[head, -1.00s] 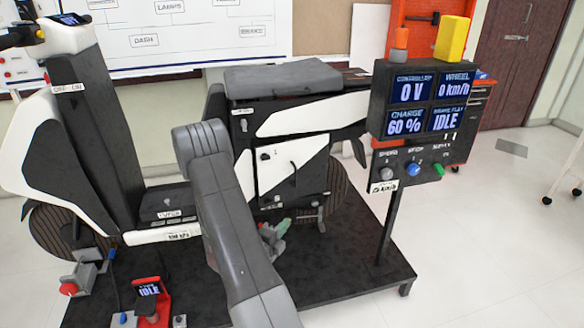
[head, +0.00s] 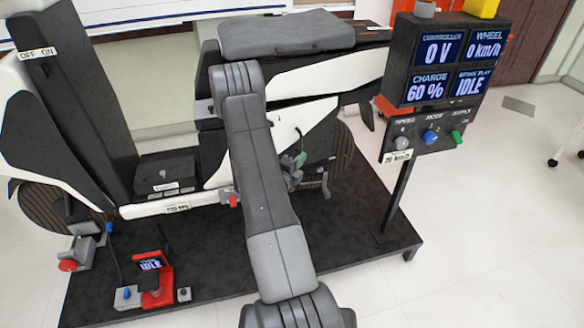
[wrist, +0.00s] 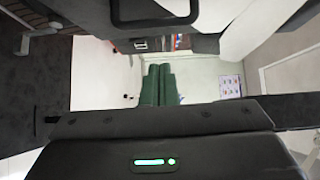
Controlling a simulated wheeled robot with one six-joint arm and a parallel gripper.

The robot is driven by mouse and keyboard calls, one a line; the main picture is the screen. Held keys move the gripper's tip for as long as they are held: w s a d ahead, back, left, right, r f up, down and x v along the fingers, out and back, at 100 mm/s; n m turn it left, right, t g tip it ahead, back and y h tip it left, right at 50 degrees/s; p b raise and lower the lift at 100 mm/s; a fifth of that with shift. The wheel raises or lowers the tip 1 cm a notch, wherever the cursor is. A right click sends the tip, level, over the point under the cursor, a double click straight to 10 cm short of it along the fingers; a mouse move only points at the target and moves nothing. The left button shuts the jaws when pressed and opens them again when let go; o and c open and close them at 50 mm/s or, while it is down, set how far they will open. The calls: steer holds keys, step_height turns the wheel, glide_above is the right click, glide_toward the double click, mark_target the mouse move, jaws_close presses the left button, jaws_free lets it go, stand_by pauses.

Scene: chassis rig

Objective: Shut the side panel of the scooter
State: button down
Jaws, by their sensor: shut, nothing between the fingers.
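The scooter's white side panel (head: 290,118) is on the scooter's flank in the head view, partly hidden behind my arm. I cannot tell from this angle how far it stands from the body. My gripper (head: 300,160) is low in front of the panel, its green fingertips against the panel's lower part in the picture. Contact cannot be told. In the wrist view my green fingers (wrist: 158,85) are together and hold nothing.
The scooter's grey seat (head: 286,32) is above. A display box (head: 440,60) on a post stands to the right. A small red device (head: 155,275) lies at the front left of the dark platform (head: 340,240). Open floor is to the right.

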mark_target(291, 147)
steer(key=w, duration=0.4)
steer(key=shift+w+a, duration=0.3)
steer(key=shift+a, duration=0.1)
steer(key=shift+f, duration=0.1)
steer(key=w+a+b, duration=0.2)
steer(key=b, duration=0.2)
steer(key=shift+w+a+f+b, duration=0.15)
steer(key=shift+w+b, duration=0.05)
steer(key=shift+b, duration=0.1)
steer(key=shift+w+a+r, duration=0.2)
steer(key=shift+w+a, duration=0.05)
steer(key=shift+w, duration=0.05)
steer(key=shift+s+d+f+b, duration=0.1)
steer(key=shift+b, duration=0.25)
